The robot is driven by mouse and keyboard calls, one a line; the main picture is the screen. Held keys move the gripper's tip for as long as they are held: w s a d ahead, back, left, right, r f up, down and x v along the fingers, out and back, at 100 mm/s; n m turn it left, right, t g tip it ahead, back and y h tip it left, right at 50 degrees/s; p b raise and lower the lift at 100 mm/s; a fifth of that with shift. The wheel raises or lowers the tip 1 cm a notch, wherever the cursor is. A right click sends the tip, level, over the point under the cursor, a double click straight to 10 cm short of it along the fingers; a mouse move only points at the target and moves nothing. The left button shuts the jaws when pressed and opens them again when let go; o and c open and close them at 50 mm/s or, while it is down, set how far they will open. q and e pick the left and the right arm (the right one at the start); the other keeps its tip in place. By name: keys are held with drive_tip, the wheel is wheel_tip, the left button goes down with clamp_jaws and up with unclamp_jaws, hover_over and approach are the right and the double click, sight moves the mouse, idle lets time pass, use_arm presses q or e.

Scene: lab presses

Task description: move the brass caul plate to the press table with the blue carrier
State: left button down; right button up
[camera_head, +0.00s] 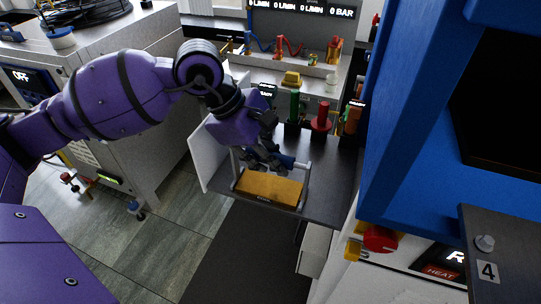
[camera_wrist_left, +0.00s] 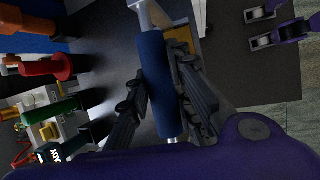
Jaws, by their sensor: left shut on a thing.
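The brass caul plate (camera_head: 269,187) lies flat in a grey-framed carrier (camera_head: 235,170) on a dark tabletop. The carrier's crossbar has a blue grip (camera_head: 287,161). My left gripper (camera_head: 268,162) reaches down from the left and is shut on this blue grip. In the left wrist view the blue grip (camera_wrist_left: 157,85) lies between the two dark fingers (camera_wrist_left: 160,95), with the light metal bar showing past its ends. Only a small edge of the brass plate shows there, behind a finger. I cannot tell whether the carrier touches the tabletop. My right gripper is not in view.
Green, red and orange upright tools (camera_head: 321,117) stand behind the carrier. A white panel (camera_head: 201,155) stands to its left. A large blue press frame (camera_head: 405,120) rises close on the right, with a red knob (camera_head: 379,239) and a dark plate marked 4 (camera_head: 510,245).

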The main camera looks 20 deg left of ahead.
use_arm(q)
drive_tip(key=shift+f, duration=0.1)
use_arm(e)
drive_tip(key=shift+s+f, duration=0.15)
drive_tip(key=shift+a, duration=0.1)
use_arm(q)
drive_tip(key=shift+r, duration=0.4)
drive_tip(key=shift+r+p, duration=0.75)
drive_tip(key=shift+r, duration=1.45)
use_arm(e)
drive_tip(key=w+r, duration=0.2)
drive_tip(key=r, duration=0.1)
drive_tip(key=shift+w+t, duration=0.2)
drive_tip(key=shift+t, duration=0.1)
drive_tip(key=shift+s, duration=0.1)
